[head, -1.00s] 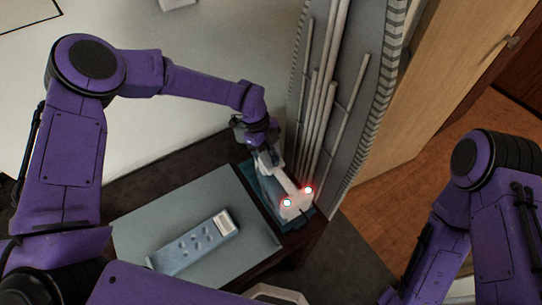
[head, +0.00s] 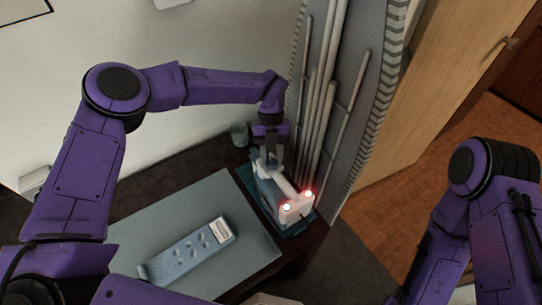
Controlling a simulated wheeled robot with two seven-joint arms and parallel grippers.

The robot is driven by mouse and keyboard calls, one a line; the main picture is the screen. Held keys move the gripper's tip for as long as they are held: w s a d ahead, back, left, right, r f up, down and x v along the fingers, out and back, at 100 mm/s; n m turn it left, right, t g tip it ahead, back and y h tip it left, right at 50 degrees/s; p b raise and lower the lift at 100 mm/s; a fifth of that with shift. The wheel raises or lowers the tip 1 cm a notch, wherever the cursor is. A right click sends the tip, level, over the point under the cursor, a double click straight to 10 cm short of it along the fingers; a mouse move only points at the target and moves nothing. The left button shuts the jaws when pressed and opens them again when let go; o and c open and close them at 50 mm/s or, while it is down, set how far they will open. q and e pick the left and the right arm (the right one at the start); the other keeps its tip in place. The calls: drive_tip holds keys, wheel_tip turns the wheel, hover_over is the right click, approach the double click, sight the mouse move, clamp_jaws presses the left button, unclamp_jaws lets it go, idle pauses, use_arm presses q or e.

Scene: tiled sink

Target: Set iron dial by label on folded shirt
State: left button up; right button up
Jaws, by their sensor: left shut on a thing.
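A white and grey-blue iron (head: 296,209) rests on a teal pad (head: 248,176) at the right end of the dark table, with two red-ringed lights at its near end. My left gripper (head: 269,160) reaches down from above and is shut on the iron at its far upper end. The dial cannot be made out; the fingers cover that spot. A folded blue shirt (head: 170,266) with several pale round marks lies on the grey board, with a white label (head: 221,229) at its upper right end. The label's text is too small to read. My right gripper is out of view.
A grey ironing board (head: 140,235) covers most of the dark table (head: 296,250). A small grey-green cup (head: 239,135) stands behind the iron. A tall upright board with metal legs (head: 325,110) stands close right of the iron. A wooden door (head: 440,80) is further right.

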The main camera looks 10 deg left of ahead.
use_arm(q)
drive_tip(key=shift+d+m+y, duration=0.1)
drive_tip(key=shift+m+y, duration=0.2)
drive_tip(key=shift+m, duration=0.5)
drive_tip(key=o, duration=1)
drive_tip(key=shift+o, duration=0.2)
drive_tip(key=shift+w+r, duration=0.15)
drive_tip(key=shift+r, duration=0.1)
drive_tip(key=b+v, duration=0.2)
drive_tip(key=v, duration=0.8)
